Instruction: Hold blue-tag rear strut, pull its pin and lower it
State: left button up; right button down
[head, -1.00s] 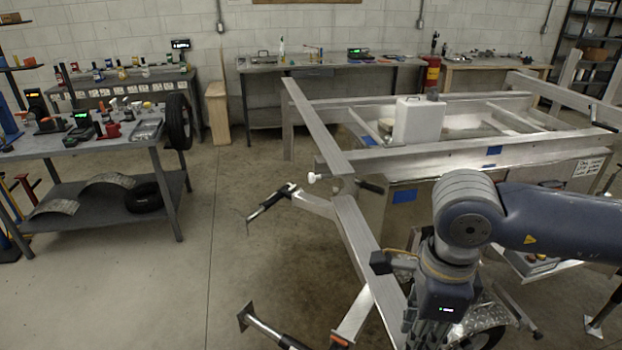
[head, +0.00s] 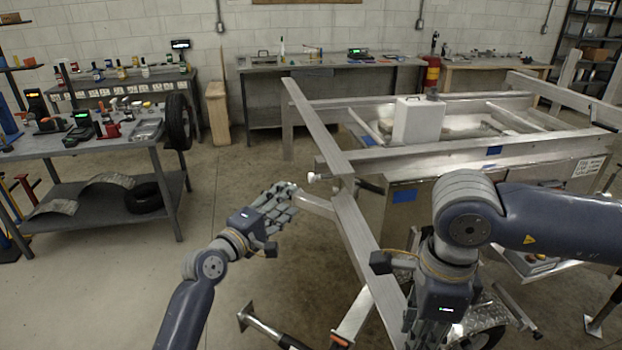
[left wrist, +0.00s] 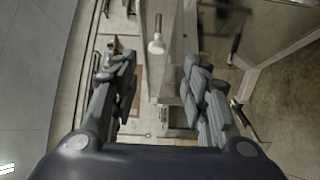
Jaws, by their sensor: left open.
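The trailer frame (head: 358,235) shows a blue tag (head: 404,195) on its side panel and another on its rail. A pale knob (head: 313,177) sticks out of the near corner; a similar pale knob shows in the left wrist view (left wrist: 157,47). A strut arm (head: 318,205) reaches left from the frame; its outer end is hidden behind my left gripper (head: 278,196). That gripper is open, its fingers spread in the left wrist view. I cannot tell which strut bears the blue tag. My right gripper (head: 430,328) hangs over the frame, its fingers unclear.
Another strut with a foot plate (head: 262,326) lies low at the front. A white box (head: 417,121) stands on the trailer. A grey workbench (head: 90,146) with a tyre on its lower shelf is at left. Floor between bench and trailer is clear.

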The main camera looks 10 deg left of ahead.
aim_at(311, 178)
pick_arm(q)
jog(key=x, duration=1.2)
jog(key=shift+r, duration=0.15)
